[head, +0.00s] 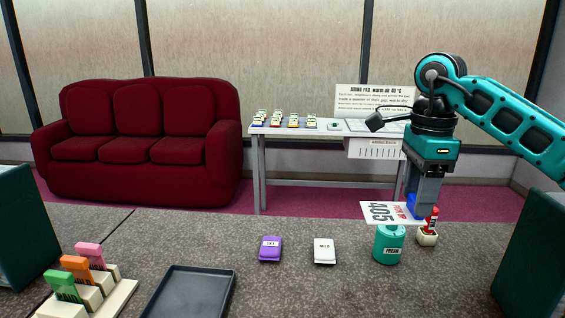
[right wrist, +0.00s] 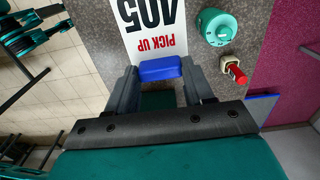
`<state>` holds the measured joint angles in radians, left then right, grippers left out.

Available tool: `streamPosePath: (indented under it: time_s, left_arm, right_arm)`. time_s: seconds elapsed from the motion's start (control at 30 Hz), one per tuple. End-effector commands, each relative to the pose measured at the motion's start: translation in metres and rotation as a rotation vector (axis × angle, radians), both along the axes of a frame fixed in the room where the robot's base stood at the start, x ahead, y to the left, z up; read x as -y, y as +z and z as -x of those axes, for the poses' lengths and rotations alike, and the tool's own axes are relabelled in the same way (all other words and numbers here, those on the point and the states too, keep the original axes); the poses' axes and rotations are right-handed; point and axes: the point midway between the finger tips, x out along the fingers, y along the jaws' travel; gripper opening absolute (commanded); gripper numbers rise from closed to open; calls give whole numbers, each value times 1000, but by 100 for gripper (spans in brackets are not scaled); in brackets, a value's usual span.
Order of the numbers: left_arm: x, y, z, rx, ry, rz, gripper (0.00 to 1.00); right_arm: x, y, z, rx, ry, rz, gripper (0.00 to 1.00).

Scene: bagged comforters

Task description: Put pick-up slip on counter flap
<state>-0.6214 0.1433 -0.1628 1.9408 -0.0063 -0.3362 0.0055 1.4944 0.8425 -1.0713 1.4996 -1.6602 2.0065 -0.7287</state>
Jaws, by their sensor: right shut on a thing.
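The pick-up slip (head: 385,213) is a white card with "405" in black and red "PICK UP" print. A blue block (right wrist: 160,69) sits at its edge. My right gripper (head: 411,206) is shut on this blue end and holds the slip out over the right part of the grey counter (head: 310,285). In the right wrist view the slip (right wrist: 152,25) extends beyond the fingers. A seam crosses the counter at the left; which part is the flap I cannot tell for sure. My left gripper is not in view.
A purple pack (head: 270,249), a white pack (head: 325,251), a dark tray (head: 190,292) and a rack with coloured tags (head: 105,290) are also on the counter.

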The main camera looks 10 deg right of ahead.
Motion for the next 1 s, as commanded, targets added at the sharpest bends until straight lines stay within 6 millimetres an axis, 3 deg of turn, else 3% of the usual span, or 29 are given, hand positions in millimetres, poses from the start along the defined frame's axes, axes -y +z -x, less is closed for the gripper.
streamPosePath:
  time_s: [0.17,0.37,0.7,0.83,1.0]
  left_arm:
    - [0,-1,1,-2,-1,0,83]
    - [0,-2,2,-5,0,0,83]
    - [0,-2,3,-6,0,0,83]
    - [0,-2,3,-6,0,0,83]
    - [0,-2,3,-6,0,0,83]
  right_arm:
    - [-12,-22,3,-4,200,1,19]
    - [-40,-67,15,-7,661,0,19]
    - [-90,-136,52,-2,1465,-2,19]
    - [-101,-151,64,-1,1661,0,19]
    - [-108,-159,71,0,1779,1,19]
